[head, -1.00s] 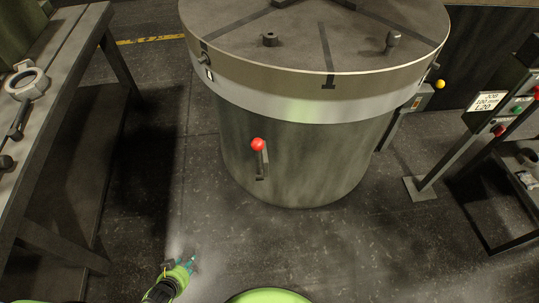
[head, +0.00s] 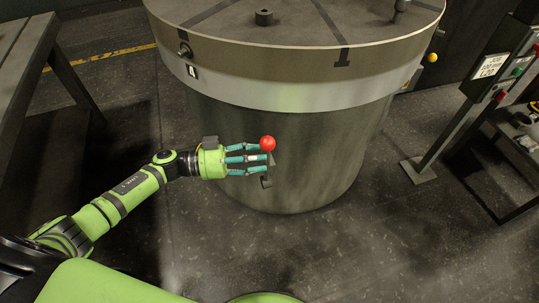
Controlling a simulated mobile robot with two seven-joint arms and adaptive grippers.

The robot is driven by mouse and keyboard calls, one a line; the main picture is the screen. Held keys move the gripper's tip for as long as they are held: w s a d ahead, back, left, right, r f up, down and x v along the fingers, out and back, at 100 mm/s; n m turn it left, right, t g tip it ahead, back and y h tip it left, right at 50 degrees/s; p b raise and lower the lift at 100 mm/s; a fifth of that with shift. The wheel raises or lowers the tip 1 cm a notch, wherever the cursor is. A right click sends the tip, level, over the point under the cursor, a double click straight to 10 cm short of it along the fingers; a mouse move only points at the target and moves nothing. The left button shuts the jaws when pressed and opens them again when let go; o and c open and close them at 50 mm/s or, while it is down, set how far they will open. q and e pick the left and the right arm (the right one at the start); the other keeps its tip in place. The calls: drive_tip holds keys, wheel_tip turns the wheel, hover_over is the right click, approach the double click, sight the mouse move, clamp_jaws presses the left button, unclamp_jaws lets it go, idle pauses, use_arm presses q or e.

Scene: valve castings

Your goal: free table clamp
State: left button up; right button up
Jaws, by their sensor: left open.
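A round table (head: 300,90) with a steel drum body stands ahead of me, with dark slots on its top. A clamp lever with a red ball knob (head: 267,143) is on the front of the drum. My left gripper (head: 262,159) is open at the lever, its teal fingers pointing right, just below and beside the red knob. The fingers hide most of the lever's shaft; its lower end (head: 266,182) shows below them. I cannot tell whether the fingers touch it. My right gripper is not in view.
A workbench (head: 22,55) stands at the left. A control post with a sign (head: 490,66) and coloured buttons stands at the right, by a low dark stand (head: 510,150). A yellow knob (head: 432,57) sticks out behind the table's right side. The floor in front is clear.

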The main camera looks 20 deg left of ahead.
sight(269, 160)
use_arm(q)
drive_tip(key=shift+x, duration=1.55)
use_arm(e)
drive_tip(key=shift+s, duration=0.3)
use_arm(q)
drive_tip(key=shift+a, duration=0.1)
clamp_jaws()
drive_tip(key=shift+s+d+m+p, duration=0.3)
drive_tip(key=shift+s+p, duration=0.05)
drive_tip(key=shift+p, duration=0.05)
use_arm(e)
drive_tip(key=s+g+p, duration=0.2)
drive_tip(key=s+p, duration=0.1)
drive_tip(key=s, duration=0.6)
use_arm(q)
drive_tip(key=s+d+f+m+y+b, duration=0.2)
drive_tip(key=s+d+f+m, duration=0.4)
drive_tip(key=s+f+m, duration=0.2)
drive_tip(key=shift+s+f+m, duration=0.15)
drive_tip(key=shift+s+m, duration=0.35)
drive_tip(key=shift+m, duration=0.2)
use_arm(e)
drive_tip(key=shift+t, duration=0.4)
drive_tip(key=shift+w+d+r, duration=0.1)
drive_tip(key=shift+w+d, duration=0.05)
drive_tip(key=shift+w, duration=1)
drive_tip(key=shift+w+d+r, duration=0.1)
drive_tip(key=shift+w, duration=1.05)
